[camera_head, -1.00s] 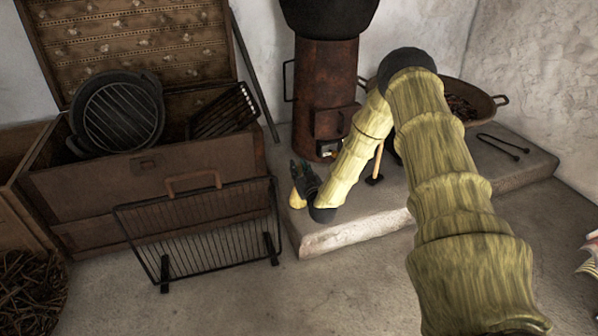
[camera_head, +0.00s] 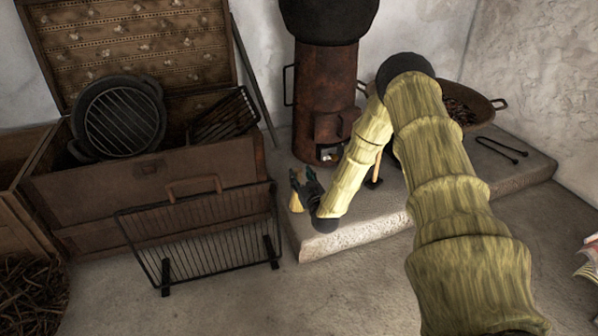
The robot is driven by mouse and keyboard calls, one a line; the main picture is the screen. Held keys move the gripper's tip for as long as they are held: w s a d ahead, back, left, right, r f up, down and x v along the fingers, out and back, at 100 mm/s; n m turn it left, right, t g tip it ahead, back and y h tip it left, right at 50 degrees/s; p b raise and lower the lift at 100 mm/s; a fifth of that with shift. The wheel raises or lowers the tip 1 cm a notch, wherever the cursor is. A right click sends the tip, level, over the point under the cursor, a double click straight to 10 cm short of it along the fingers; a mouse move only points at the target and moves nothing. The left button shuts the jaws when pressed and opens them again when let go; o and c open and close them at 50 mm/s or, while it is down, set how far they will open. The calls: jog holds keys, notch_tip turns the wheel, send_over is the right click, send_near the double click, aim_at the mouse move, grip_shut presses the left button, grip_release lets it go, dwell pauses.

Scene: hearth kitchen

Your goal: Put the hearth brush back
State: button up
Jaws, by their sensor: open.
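My gripper (camera_head: 302,180) is dark and small in the picture, at the left front part of the pale stone hearth slab (camera_head: 350,236). It is open. A pale yellow, tapered thing (camera_head: 296,203), which may be the bristles of the hearth brush, shows just below and left of it. I cannot tell whether they touch. A light wooden handle (camera_head: 378,163) with a dark foot (camera_head: 374,182) shows behind my forearm, upright on the slab. My arm hides part of it, so I cannot tell what tool it is.
A wide pan (camera_head: 482,104) and tongs (camera_head: 502,150) are to the right. A wire screen (camera_head: 205,240) stands left, before an open chest (camera_head: 110,200). Front floor is clear.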

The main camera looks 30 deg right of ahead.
jog(key=p+v, duration=0.4)
jog(key=v, duration=0.5)
jog(key=shift+s, duration=0.3)
